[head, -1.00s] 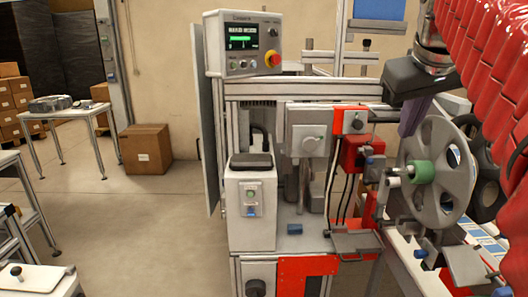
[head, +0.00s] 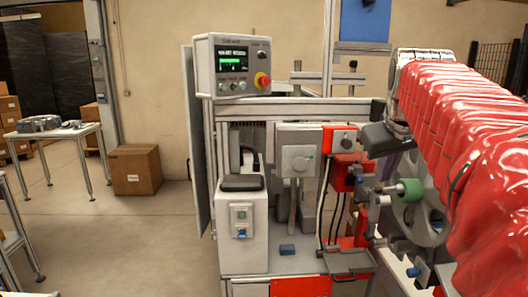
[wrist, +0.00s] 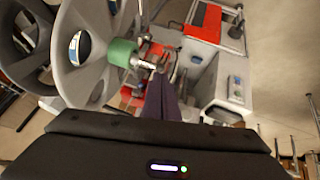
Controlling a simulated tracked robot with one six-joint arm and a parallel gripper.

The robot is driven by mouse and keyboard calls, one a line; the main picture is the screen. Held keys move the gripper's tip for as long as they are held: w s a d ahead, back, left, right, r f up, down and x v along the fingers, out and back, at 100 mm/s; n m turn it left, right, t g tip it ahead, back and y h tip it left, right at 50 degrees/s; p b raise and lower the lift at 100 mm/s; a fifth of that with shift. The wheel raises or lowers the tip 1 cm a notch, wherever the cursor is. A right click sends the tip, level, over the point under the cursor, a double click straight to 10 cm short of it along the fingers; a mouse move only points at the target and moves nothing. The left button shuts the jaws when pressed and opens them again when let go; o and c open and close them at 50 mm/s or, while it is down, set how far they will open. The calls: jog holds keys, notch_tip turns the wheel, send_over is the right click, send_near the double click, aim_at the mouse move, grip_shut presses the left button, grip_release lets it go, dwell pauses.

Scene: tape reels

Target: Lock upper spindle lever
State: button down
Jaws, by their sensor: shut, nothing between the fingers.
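The upper spindle has a green hub (head: 410,190) and carries a grey spoked reel (head: 432,222), partly hidden behind my red-sleeved arm. In the wrist view the green hub (wrist: 122,52) sits at the reel's centre (wrist: 90,45), with a metal shaft and a small lever-like end (wrist: 148,64) reaching right. I cannot tell the lever's position. My gripper (head: 393,166) has a dark body and purple fingers, above and beside the hub in the head view. In the wrist view the fingers (wrist: 161,88) are together and empty, just below the shaft end; contact is unclear.
The machine has a control panel (head: 233,65) with a red stop button, a white box (head: 240,225) and a red bracket (head: 341,139) near the spindle. A small grey tray (head: 337,262) juts out below. Open floor lies left, with a cardboard box (head: 134,169) and a table (head: 55,130).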

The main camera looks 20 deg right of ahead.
aim_at(379, 188)
jog(key=shift+x, duration=2.3)
